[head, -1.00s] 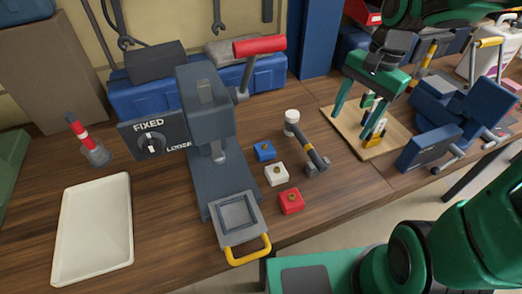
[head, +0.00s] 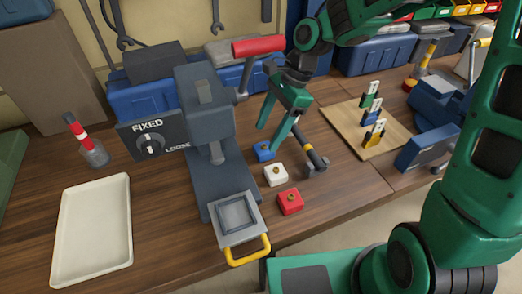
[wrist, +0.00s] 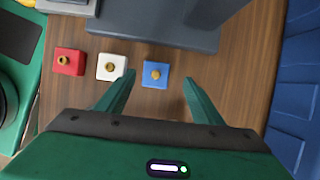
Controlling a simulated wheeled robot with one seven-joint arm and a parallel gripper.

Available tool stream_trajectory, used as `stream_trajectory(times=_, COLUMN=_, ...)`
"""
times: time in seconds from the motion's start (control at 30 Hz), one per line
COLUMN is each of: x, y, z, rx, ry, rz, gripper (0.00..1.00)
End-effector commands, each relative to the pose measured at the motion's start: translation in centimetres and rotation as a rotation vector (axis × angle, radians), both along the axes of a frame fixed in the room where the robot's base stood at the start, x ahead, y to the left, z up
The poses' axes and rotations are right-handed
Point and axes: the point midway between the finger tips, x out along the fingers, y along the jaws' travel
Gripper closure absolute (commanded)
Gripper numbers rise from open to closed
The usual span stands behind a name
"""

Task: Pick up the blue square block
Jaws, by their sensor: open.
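The blue square block (head: 264,152) has a brass knob on top and sits on the wooden bench, right of the grey press. In the wrist view the blue block (wrist: 155,74) lies just ahead of the gap between my fingertips, a little left of its middle. My gripper (head: 270,137) is open and empty, with its green fingers pointing down above and around the blue block's place. It also shows in the wrist view (wrist: 158,80). Part of the block is close to a finger in the head view; I cannot tell whether they touch.
A white block (head: 276,175) and a red block (head: 290,202) stand in a row with the blue one. The grey press (head: 205,120) rises close at left. A black-handled tool (head: 312,152) lies at right. A white tray (head: 92,230) is at far left.

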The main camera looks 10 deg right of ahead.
Motion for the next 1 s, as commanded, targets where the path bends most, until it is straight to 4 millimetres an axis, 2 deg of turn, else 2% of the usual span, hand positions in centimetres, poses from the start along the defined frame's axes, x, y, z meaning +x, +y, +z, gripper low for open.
stream_trajectory(times=0.13, x=-0.4, y=0.3, z=-1.0, rx=-0.001, ry=0.002, rz=0.0, gripper=0.39)
stream_trajectory(times=0.43, x=-1.3, y=1.4, z=-4.5, rx=-0.001, ry=0.002, rz=0.001, gripper=0.39)
stream_trajectory(times=0.77, x=-1.3, y=1.6, z=-5.0, rx=-0.001, ry=0.0, rz=0.0, gripper=0.39)
stream_trajectory(times=0.93, x=-1.3, y=1.6, z=-5.0, rx=-0.001, ry=0.0, rz=0.0, gripper=0.8)
stream_trajectory(times=0.97, x=-1.3, y=1.6, z=-5.0, rx=-0.001, ry=0.0, rz=0.0, gripper=0.85)
stream_trajectory(times=1.0, x=-1.3, y=1.6, z=-5.0, rx=-0.001, ry=0.0, rz=0.0, gripper=0.85)
